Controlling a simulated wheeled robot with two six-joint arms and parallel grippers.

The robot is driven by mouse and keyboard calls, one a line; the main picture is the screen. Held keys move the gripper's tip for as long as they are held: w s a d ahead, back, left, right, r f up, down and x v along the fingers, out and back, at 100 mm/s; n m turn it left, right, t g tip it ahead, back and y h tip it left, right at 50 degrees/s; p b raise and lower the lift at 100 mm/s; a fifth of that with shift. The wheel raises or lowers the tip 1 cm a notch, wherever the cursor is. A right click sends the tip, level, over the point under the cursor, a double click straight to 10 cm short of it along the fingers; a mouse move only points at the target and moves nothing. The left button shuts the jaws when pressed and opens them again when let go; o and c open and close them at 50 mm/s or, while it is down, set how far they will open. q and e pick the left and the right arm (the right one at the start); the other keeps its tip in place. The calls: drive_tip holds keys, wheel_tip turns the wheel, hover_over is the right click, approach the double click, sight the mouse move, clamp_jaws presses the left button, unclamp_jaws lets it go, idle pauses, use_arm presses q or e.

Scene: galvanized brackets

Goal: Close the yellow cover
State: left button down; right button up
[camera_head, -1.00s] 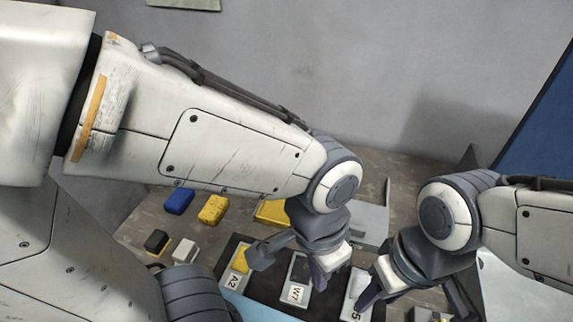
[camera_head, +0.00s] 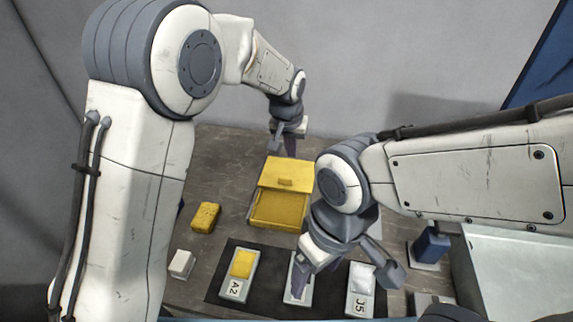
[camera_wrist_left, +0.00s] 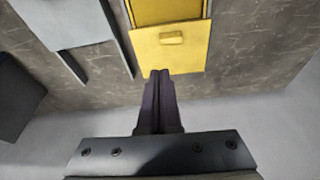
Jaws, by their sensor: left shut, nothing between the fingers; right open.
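The yellow box (camera_head: 279,211) stands on the table with its inside showing. Its yellow cover (camera_head: 287,173) is open, folded toward the back, with a small tab on it. My left gripper (camera_head: 290,150) is shut and empty behind the cover's far edge. In the left wrist view the shut fingertips (camera_wrist_left: 160,76) are at the free edge of the cover (camera_wrist_left: 172,52); I cannot tell if they touch. My right gripper (camera_head: 345,274) is open and empty in front of the box, over the dark mat, partly hiding the middle tray there.
A dark mat (camera_head: 212,286) holds trays marked A2 (camera_head: 233,290) and J5 (camera_head: 359,306). A yellow block (camera_head: 205,217) and a white block (camera_head: 181,264) lie at left. A blue block (camera_head: 431,245) and a pale bin (camera_head: 520,255) stand at right.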

use_arm(q)
approach(288, 171)
drive_tip(key=shift+n+t, duration=0.3)
drive_tip(key=p+x, duration=0.2)
drive_tip(key=x, duration=0.1)
drive_tip(key=d+x, duration=0.1)
drive_tip(key=x, duration=0.1)
drive_tip(key=shift+w+p, duration=0.25)
drive_tip(key=shift+p, duration=0.15)
drive_tip(key=s, duration=0.1)
drive_tip(key=s+p, duration=0.1)
drive_tip(key=s, duration=0.1)
drive_tip(key=shift+a, duration=0.35)
drive_tip(key=shift+s+f, duration=0.1)
drive_tip(key=shift+s, duration=0.35)
